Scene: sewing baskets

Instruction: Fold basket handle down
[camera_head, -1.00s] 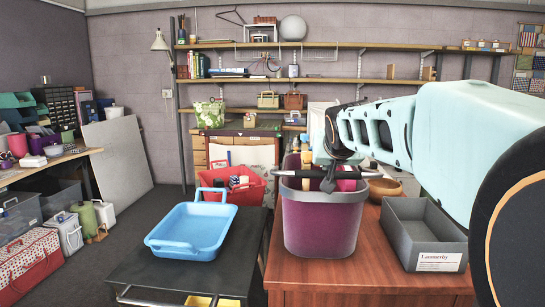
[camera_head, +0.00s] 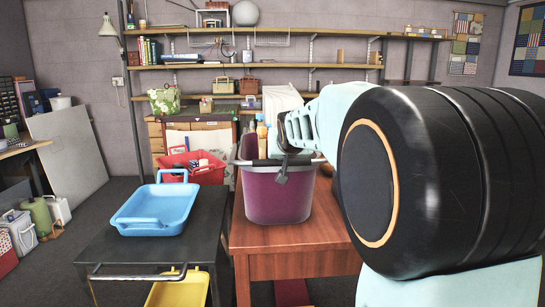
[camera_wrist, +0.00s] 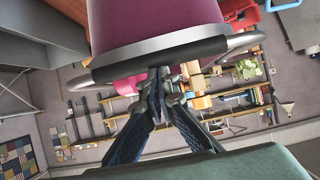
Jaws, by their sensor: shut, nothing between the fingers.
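A purple basket (camera_head: 278,198) with a grey rim stands upright on the wooden table. Its handle (camera_head: 250,162) is a dark bar with a thick grip, lying low across the near side at about rim height. In the wrist view the handle (camera_wrist: 190,50) crosses in front of the purple basket (camera_wrist: 150,20). My gripper (camera_head: 283,178) is at the middle of the handle, on the basket's near side. In the wrist view my gripper (camera_wrist: 165,78) is shut and empty, its tips close against the grip. Whether they touch it I cannot tell.
The wooden table (camera_head: 300,240) has bare top in front of the basket. A blue tub (camera_head: 155,215) sits on a dark cart (camera_head: 110,258) to the left, with a yellow bin (camera_head: 178,290) below. A red basket (camera_head: 210,174) stands behind. My arm hides the table's right side.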

